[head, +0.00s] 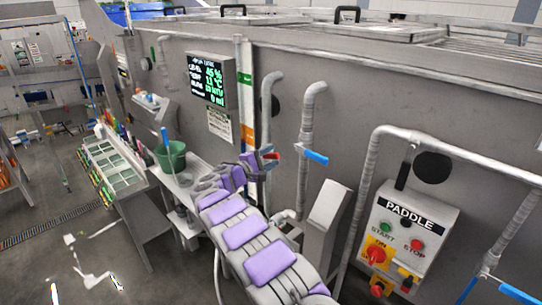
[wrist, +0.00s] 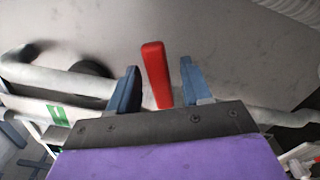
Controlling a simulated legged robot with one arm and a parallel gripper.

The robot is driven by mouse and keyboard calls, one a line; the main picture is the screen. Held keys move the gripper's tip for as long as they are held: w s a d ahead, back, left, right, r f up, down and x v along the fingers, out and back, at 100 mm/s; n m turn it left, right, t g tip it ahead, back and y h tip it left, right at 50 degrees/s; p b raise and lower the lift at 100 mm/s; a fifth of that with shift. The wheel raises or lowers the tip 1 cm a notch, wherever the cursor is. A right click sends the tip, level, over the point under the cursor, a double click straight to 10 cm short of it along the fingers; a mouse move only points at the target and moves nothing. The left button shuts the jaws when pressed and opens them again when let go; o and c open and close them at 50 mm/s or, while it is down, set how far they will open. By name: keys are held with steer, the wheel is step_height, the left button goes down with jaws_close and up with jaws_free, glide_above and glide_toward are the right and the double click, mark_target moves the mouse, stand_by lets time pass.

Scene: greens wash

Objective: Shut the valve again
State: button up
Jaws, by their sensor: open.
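The valve's red lever (wrist: 155,72) stands up between the two blue fingers of my gripper (wrist: 158,86) in the wrist view. The fingers are apart, with a gap visible on each side of the lever; the wider gap is on the right. In the head view my gripper (head: 264,159) is at the end of my purple-padded arm, close to the tank wall. A small bit of the red lever (head: 271,156) shows at its fingertips. The valve body is mostly hidden by my gripper and arm.
A blue-handled valve (head: 316,158) sits on a pipe just right of my gripper. The PADDLE control box (head: 405,236) is farther right. A level display (head: 206,79) hangs on the tank wall (head: 330,95). A green bucket (head: 171,155) stands on a ledge to the left.

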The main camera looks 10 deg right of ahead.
steer(key=shift+w+d, duration=0.3)
steer(key=shift+d, duration=0.1)
jaws_close()
stand_by(0.4)
